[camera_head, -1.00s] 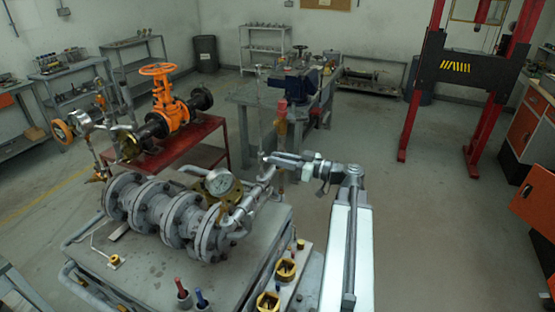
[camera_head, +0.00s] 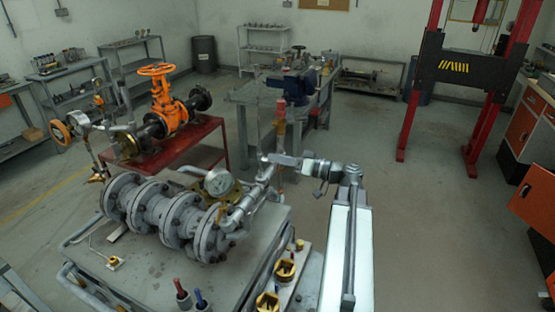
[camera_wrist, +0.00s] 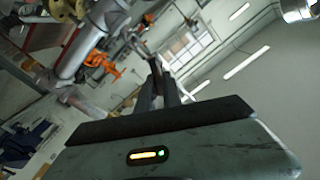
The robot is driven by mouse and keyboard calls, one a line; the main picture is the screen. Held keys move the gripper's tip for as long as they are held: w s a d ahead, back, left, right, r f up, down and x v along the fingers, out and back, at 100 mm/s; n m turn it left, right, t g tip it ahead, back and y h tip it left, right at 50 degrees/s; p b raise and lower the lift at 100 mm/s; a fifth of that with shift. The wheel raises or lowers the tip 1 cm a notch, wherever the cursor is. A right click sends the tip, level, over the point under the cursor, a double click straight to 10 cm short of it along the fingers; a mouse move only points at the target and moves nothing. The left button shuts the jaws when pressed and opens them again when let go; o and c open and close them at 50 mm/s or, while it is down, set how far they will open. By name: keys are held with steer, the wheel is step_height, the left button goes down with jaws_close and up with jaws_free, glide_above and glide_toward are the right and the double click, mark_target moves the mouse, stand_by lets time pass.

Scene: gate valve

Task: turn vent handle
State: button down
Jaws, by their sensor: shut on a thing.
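The vent handle sits at the upper end of the grey pipe (camera_head: 243,207) at the right of the flanged pipe assembly (camera_head: 160,210). The handle is small and mostly hidden by my gripper, so its angle is hard to tell. My gripper (camera_head: 268,160) reaches in from the right and is shut on the handle. In the wrist view my two dark fingers (camera_wrist: 155,72) point away, close together, with the silver pipe (camera_wrist: 82,48) to their left.
Red and blue tool handles (camera_head: 181,285) stand at the front of the grey bench (camera_head: 140,270). An orange valve (camera_head: 165,100) is on a red table behind. Open floor lies to the right.

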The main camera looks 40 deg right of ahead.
steer(key=m, duration=0.6)
steer(key=shift+w+d+f+b, duration=0.15)
steer(key=shift+d+f+b, duration=0.1)
steer(key=shift+f+b, duration=0.05)
steer(key=m, duration=0.5)
steer(key=shift+f+m, duration=0.3)
steer(key=shift+m, duration=0.1)
steer(key=c, duration=1.5)
jaws_free()
steer(key=v, duration=0.7)
steer(key=shift+s+d, duration=0.25)
steer(key=shift+s, duration=0.05)
